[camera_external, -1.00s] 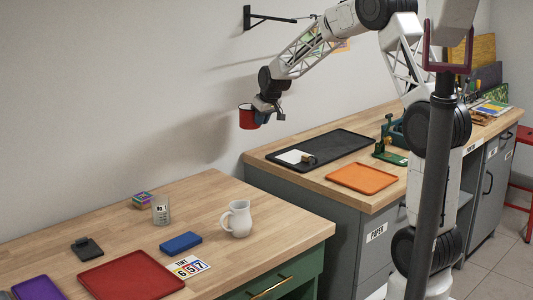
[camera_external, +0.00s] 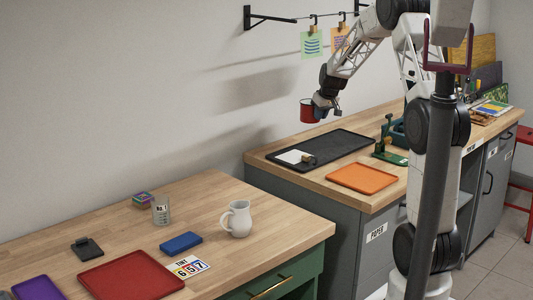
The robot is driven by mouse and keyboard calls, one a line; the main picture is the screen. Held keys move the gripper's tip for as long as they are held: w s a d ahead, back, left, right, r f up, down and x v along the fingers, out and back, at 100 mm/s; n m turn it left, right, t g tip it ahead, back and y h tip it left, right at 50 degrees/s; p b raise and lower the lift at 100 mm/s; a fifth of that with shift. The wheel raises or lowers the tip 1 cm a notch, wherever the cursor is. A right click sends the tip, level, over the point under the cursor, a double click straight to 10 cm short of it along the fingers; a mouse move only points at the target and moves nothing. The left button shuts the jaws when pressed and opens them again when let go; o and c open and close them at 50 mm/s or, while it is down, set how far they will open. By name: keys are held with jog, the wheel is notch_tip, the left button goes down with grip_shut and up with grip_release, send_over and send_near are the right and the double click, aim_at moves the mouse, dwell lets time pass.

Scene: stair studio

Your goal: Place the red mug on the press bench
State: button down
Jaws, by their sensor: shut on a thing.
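The red mug (camera_external: 307,111) is up in the air, held by my gripper (camera_external: 318,111) at its right side. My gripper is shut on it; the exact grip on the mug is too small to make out. The mug looks upright, with a dark rim. The press bench (camera_external: 290,180) is the grey cabinet with a wooden top at the right. The mug shows above the back part of this bench, apart from its top.
The nearer bench (camera_external: 110,218) holds a white jug (camera_external: 236,219), a red tray (camera_external: 130,277) and a blue block (camera_external: 181,243).

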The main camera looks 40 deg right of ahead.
jog(key=s+d+m, duration=0.2)
jog(key=s+d, duration=0.4)
jog(key=d, duration=0.6)
jog(key=s+d+f+m+g+h, duration=0.1)
jog(key=s+d+m, duration=0.1)
jog(key=s+d, duration=0.5)
jog(key=s+d+f+m+h, duration=0.1)
jog(key=s+d, duration=0.5)
jog(key=d, duration=1.2)
jog(key=shift+s+m, duration=0.3)
jog(key=shift+m, duration=0.6)
jog(key=shift+f, duration=0.1)
jog(key=shift+f, duration=2.4)
jog(key=shift+f, duration=0.1)
jog(key=shift+f, duration=2.4)
jog(key=shift+f, duration=0.15)
